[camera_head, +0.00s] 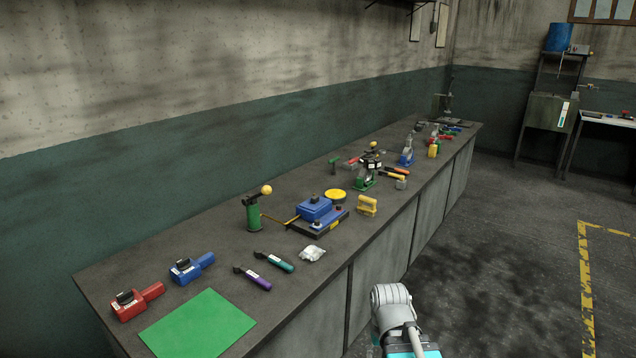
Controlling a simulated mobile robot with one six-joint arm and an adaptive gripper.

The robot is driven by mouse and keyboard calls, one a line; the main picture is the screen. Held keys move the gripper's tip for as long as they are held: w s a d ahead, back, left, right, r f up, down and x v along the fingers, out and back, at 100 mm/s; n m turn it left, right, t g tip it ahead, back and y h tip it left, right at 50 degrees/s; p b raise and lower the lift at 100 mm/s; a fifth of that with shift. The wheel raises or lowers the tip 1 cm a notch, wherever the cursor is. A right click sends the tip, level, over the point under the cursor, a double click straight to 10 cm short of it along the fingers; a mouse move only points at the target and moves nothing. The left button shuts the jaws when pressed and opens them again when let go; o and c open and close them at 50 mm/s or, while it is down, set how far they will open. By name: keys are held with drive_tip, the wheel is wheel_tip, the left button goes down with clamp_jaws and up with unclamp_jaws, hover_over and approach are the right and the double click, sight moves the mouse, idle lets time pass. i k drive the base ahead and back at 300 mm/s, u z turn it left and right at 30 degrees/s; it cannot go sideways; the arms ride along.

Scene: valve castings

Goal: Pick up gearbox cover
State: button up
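I cannot tell for sure which thing is the gearbox cover. A blue block-shaped part (314,208) sits on a dark flat base (326,227) near the middle of the bench, with small knobs beside it. A yellow bracket-like part (367,206) stands just right of it, near the bench's front edge. A round yellow-topped part (335,196) lies behind them. Grey and teal parts of my own arm show at the bottom, off the bench's front side. My gripper's fingers do not show.
The long grey bench (150,262) runs along the wall. A green mat (198,325), red tool (136,300), blue tool (191,267), two pliers-like tools, a white lump (312,254) and a green post with yellow ball (254,214) occupy its near half. Floor at right is open.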

sight(315, 201)
drive_tip(key=z, duration=0.25)
drive_tip(key=i, duration=1.6)
drive_tip(key=z, duration=0.3)
